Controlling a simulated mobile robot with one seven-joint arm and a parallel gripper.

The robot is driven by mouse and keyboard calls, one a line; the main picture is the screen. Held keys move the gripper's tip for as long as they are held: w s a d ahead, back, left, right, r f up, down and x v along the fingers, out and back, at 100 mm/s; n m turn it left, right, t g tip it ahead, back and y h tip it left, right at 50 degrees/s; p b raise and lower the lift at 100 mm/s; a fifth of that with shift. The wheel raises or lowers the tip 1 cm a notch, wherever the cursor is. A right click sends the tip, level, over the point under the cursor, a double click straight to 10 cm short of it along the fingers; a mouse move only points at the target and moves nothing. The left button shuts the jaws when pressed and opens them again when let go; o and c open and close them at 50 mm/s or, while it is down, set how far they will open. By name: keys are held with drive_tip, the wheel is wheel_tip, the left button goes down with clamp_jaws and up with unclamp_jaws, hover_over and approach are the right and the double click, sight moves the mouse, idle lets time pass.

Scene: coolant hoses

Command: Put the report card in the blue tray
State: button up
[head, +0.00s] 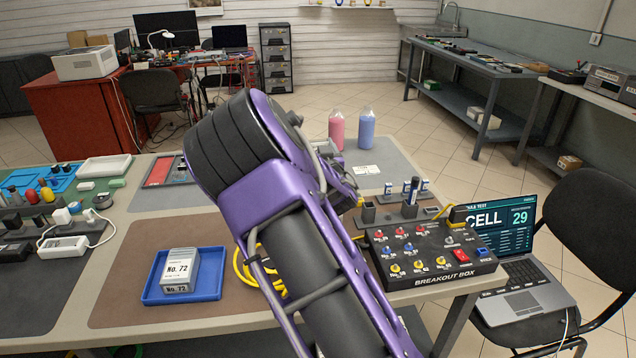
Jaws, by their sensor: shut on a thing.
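The blue tray (153,292) lies on the brown mat at the left front of the table. My purple arm crosses the middle of the view and hides part of the table. My gripper is hidden behind it, so what it holds does not show.
A breakout box (428,255) with colored knobs stands right of my arm, beside an open laptop (510,245). Pink (337,132) and blue (367,130) bottles stand behind. A yellow cable (243,268) lies right of the tray. The brown mat (130,255) around the tray is mostly clear.

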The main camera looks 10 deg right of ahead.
wheel_tip(320, 180, down, 7)
drive_tip(key=shift+f+b, duration=0.15)
drive_tip(key=shift+b, duration=0.4)
drive_tip(key=shift+f+b, duration=0.3)
drive_tip(key=shift+b, duration=0.05)
drive_tip(key=o, duration=1.3)
drive_tip(key=shift+r, duration=0.1)
drive_tip(key=shift+p, duration=0.5)
